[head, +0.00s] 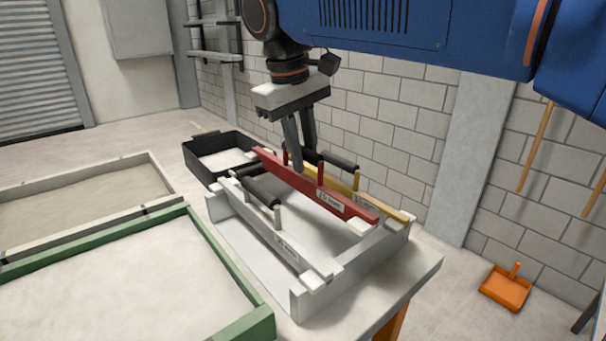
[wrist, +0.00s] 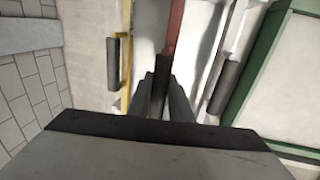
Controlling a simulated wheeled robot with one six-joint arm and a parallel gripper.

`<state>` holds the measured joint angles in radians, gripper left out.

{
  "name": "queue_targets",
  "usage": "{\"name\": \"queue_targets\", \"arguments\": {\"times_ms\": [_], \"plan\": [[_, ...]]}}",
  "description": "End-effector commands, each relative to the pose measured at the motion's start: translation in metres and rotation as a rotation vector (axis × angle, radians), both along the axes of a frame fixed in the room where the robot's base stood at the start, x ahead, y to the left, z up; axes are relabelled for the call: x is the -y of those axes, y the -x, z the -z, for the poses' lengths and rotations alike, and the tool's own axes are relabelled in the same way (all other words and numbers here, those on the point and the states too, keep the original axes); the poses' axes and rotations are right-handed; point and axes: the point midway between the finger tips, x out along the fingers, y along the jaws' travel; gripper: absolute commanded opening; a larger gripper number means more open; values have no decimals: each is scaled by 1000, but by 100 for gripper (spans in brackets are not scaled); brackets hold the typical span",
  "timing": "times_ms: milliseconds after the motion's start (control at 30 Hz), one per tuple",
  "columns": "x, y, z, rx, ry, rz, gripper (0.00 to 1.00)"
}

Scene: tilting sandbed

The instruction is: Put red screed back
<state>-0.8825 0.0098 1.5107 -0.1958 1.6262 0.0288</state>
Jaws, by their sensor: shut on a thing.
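The red screed (head: 330,192) is a long red bar with a dark handle on posts. It lies lengthwise over the white rack (head: 300,306), between the white screed (head: 290,252) on the left and the yellow screed (head: 395,212) on the right. My gripper (head: 303,168) points down and is shut on the red screed's handle, which the fingers partly hide. In the wrist view the red bar (wrist: 176,28) runs away from the dark handle between the fingers (wrist: 162,90). Its near end is by the rack's front wall; whether it rests in its slot or hovers just above I cannot tell.
A black tub (head: 190,163) stands behind the rack. A green-framed sandbed (head: 262,325) and a grey-framed one (head: 170,186) lie to the left. A block wall (head: 400,110) is close on the right.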

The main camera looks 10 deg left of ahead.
Motion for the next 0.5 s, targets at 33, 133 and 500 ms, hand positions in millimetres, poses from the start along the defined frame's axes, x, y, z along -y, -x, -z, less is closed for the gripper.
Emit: {"name": "queue_targets", "arguments": {"times_ms": [33,133,500], "plan": [[0,0,3,0,0,0,0],[1,1,13,-1,1,0,0],[0,0,40,1,-1,0,0]]}}
